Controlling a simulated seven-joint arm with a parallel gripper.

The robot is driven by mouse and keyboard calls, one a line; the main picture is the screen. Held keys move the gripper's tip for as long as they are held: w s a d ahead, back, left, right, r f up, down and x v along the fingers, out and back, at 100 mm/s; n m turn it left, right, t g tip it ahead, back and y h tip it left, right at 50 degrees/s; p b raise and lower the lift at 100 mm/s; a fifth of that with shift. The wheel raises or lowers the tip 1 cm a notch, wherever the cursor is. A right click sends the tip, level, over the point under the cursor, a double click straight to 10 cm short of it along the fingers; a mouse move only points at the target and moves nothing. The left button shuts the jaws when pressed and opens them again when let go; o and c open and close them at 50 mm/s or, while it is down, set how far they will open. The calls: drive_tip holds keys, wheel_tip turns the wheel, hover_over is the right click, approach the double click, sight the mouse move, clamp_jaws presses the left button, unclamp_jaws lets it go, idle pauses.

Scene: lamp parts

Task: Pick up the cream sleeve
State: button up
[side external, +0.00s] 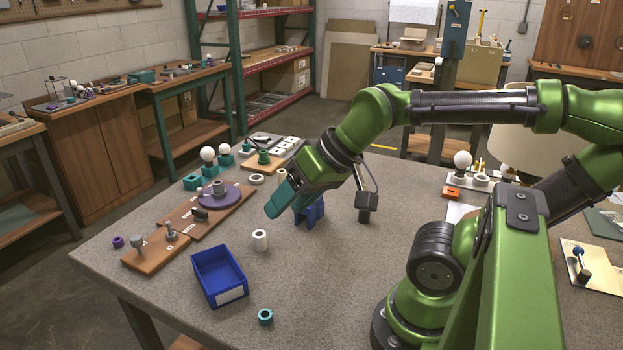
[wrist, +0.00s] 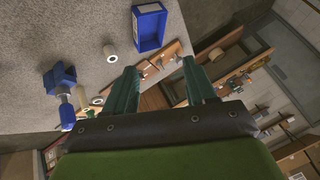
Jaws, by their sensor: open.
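The cream sleeve (side external: 260,240), a short upright tube with a dark bore, stands on the grey table behind and right of the blue bin. It also shows in the wrist view (wrist: 110,54), up and left of the fingers and apart from them. My gripper (side external: 276,205) is above the table, tilted, its teal fingers pointing down-left, farther back than the sleeve. In the wrist view my gripper (wrist: 159,67) has its fingers spread, with nothing held between them.
The open blue bin (side external: 219,276) is in front of the sleeve. A blue block stand (side external: 310,213) is close by my gripper. A teal ring (side external: 265,317) lies near the front edge. Wooden boards (side external: 170,252) with parts are at left. Table right of the sleeve is clear.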

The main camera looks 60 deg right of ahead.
drive_tip(key=shift+f, duration=0.1)
drive_tip(key=m+g+h, duration=0.3)
drive_tip(key=m+h, duration=0.1)
drive_tip(key=m, duration=3.2)
approach(284, 176)
drive_tip(key=shift+x, duration=6.45)
